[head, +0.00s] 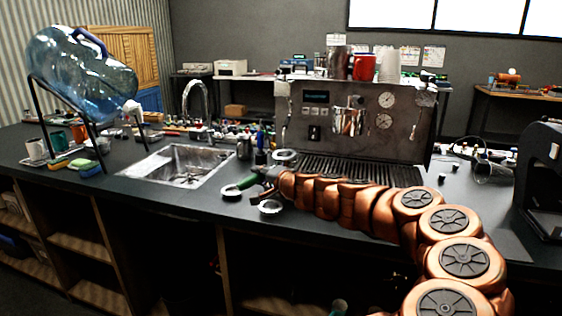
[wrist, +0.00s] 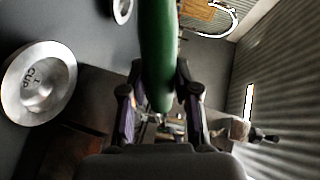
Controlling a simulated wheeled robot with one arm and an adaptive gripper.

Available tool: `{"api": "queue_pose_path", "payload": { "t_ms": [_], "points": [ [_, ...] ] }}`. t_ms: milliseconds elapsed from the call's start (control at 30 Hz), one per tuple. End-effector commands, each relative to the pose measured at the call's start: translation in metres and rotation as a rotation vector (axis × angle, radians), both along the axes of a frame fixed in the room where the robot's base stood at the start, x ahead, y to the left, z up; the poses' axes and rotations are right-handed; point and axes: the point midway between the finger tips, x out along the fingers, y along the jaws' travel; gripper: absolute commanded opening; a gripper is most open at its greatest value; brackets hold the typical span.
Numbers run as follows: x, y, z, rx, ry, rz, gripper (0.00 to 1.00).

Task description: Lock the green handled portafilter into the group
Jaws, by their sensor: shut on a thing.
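The green handle of the portafilter (head: 246,183) shows at the counter's front, right of the sink. It also rises through the middle of the wrist view (wrist: 157,45). My gripper (head: 262,177) is shut on this handle, with one finger on each side in the wrist view (wrist: 158,98). A metal ring at the handle's left end looks like its head, close to the counter; I cannot tell if it touches. The espresso machine (head: 300,130) stands behind and right, apart from the portafilter. Its shiny front part (head: 348,121) is the likely group; its underside is unclear.
A red cup (head: 363,67) stands on the machine.

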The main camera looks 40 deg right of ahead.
Motion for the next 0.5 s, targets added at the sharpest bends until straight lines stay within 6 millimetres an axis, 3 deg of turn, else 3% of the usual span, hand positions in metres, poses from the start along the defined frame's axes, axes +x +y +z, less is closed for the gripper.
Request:
{"api": "queue_pose_path", "payload": {
  "t_ms": [300,500],
  "points": [
    [-0.029,-0.037,0.028,0.081,-0.008,-0.018,0.00],
    [-0.038,-0.049,0.044,0.116,-0.013,-0.025,0.00]
  ]
}}
